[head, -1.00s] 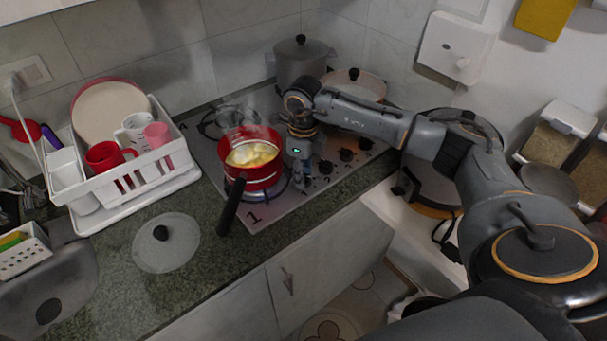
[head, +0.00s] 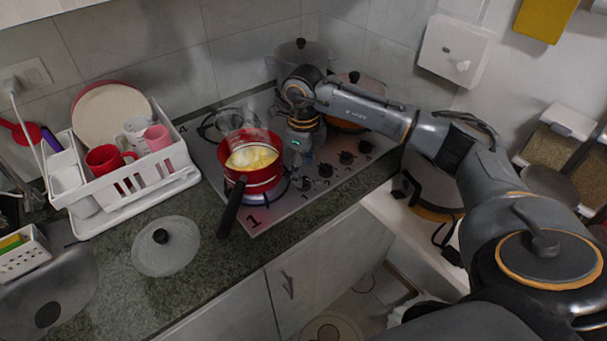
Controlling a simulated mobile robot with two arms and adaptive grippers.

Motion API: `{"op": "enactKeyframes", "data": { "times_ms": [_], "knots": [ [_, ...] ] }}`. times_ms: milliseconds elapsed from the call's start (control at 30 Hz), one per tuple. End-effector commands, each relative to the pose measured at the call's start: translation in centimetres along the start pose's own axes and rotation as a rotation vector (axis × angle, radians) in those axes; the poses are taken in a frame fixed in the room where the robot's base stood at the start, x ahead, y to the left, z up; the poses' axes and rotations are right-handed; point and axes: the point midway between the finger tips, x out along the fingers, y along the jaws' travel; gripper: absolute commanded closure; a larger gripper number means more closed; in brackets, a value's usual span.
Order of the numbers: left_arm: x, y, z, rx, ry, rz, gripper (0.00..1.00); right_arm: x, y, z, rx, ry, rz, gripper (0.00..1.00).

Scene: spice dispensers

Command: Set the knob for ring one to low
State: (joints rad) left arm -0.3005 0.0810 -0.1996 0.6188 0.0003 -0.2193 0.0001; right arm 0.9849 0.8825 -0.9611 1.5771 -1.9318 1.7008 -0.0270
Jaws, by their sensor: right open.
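A row of dark knobs runs along the right side of the metal stove (head: 276,209). The nearest knob (head: 304,184) is closest to the ring marked "1"; its exact setting is too small to read. A red pot (head: 250,180) with yellow food stands on that ring, steaming, with a bluish glow under it. My right gripper (head: 300,171) points down just behind and above the nearest knob, open and apparently apart from it. Its fingers are small and partly unclear. My left gripper is not in view.
A glass lid (head: 166,246) lies on the counter, left of the pot. A white dish rack (head: 140,180) stands at the left. Covered pots (head: 302,62) stand at the stove's back.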

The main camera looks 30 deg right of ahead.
Motion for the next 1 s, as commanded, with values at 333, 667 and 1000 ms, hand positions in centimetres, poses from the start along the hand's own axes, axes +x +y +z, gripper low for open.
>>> {"op": "enactKeyframes", "data": {
  "times_ms": [333,667,1000],
  "knots": [
    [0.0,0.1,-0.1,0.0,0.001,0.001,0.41,-7.1,-0.1,0.1,0.0,-0.002,-0.002,0.41],
    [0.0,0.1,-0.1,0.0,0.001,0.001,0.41,-9.0,0.0,0.0,0.0,0.0,0.001,0.41],
    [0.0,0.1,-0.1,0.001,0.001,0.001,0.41,-8.9,0.0,0.0,0.0,0.0,0.001,0.41]
  ]
}}
